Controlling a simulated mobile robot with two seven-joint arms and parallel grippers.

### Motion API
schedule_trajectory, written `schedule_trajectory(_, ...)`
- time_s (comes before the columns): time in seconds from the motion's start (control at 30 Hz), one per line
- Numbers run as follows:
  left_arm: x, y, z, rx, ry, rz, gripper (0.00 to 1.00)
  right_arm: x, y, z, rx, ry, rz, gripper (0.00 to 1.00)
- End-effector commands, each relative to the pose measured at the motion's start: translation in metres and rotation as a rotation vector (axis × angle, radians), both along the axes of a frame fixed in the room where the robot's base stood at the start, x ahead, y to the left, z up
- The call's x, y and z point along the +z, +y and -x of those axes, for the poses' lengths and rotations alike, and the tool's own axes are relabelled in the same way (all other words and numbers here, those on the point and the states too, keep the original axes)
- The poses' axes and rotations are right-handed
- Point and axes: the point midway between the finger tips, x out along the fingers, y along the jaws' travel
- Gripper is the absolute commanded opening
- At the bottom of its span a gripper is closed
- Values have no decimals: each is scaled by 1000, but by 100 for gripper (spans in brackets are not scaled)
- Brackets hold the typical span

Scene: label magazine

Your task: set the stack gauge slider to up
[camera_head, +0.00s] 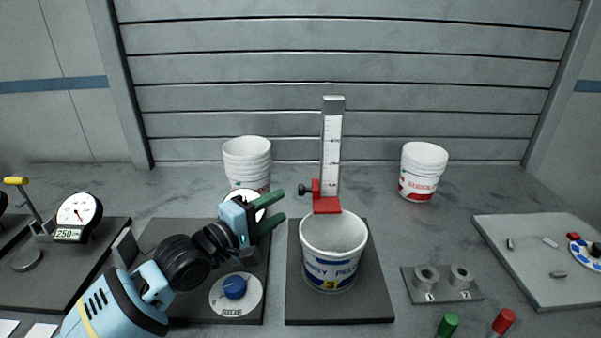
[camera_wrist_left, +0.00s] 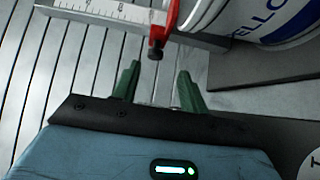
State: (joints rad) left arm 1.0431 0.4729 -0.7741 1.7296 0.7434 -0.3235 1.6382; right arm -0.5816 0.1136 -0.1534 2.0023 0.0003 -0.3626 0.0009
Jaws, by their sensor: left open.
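The stack gauge is an upright white scale (camera_head: 332,150) behind a white tub (camera_head: 332,255) on a dark plate. Its red slider (camera_head: 326,196) sits low on the scale, just above the tub's rim, with a black knob (camera_head: 304,190) on its left side. My left gripper (camera_head: 278,207) is open and empty, to the left of the knob and a little lower, apart from it. In the left wrist view the green fingers (camera_wrist_left: 160,90) point toward the black knob (camera_wrist_left: 156,52), which lies ahead between them. The right gripper is not in view.
Stacked white tubs stand behind my left gripper (camera_head: 247,158) and at the right (camera_head: 423,170). A dial with a blue knob (camera_head: 235,287) lies below my left arm. A plate with two metal rings (camera_head: 442,283) and a grey tray (camera_head: 530,285) are at the right.

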Motion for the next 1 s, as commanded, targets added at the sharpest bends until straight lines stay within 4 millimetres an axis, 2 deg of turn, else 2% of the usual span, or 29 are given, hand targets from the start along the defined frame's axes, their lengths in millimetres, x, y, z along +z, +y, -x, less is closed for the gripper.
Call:
schedule_trajectory(0.37, 4, -3, -5, -2, 4, 8, 43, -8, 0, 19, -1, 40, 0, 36)
schedule_trajectory(0.8, 3, -44, -45, -2, 3, 7, 43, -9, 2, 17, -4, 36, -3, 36)
schedule_trajectory(1.0, 3, -54, -55, -2, 4, 8, 43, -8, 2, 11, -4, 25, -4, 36)
